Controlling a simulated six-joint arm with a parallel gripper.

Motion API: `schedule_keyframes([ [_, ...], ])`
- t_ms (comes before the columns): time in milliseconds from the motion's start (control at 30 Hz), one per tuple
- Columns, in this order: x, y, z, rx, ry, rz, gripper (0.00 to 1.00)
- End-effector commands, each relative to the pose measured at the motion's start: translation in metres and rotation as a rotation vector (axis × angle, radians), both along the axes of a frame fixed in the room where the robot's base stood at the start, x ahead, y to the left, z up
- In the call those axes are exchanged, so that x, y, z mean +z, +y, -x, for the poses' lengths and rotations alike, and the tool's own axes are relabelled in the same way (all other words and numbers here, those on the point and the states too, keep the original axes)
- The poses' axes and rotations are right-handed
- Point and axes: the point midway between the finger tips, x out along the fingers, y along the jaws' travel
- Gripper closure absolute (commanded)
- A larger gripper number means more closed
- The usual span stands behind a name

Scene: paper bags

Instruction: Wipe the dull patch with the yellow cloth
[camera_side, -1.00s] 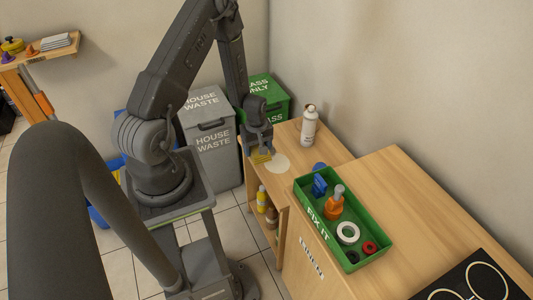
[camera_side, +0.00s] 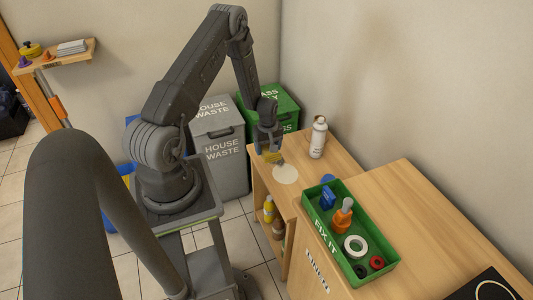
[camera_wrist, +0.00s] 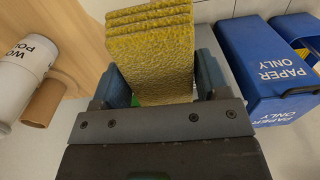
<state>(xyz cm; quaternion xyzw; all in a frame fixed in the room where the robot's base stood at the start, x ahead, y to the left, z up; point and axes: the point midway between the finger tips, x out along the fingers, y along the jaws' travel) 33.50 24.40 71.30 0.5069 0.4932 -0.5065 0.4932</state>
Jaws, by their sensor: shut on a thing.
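The yellow cloth (camera_wrist: 153,55) is folded in several layers and held between the blue fingers of my gripper (camera_wrist: 160,85) in the wrist view. In the side view my gripper (camera_side: 270,148) points down over the far left end of the wooden top. The yellow cloth (camera_side: 273,157) shows at its tips, by the far left edge of the dull patch (camera_side: 286,174). The patch is a pale round mark, mostly uncovered. I cannot tell whether the cloth touches the wood. The patch is not clearly seen in the wrist view.
A white bottle (camera_side: 318,137) stands behind the patch. A green FIX IT tray (camera_side: 325,243) with several items sits to the right. Grey (camera_side: 222,150) and green (camera_side: 285,115) bins stand beyond the top. Blue PAPER ONLY bins (camera_wrist: 265,75) show in the wrist view.

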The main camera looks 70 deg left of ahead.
Motion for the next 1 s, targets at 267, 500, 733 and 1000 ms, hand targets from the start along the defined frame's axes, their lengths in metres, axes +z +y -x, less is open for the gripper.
schedule_keyframes([
  [267, -0.011, 0.013, -0.005, -0.001, 0.002, 0.002, 0.50],
  [500, -0.031, 0.013, -0.005, -0.001, 0.002, 0.002, 0.50],
  [733, -0.052, 0.013, -0.005, -0.001, 0.001, 0.001, 0.50],
  [1000, -0.077, 0.012, -0.005, -0.001, 0.002, 0.002, 0.50],
])
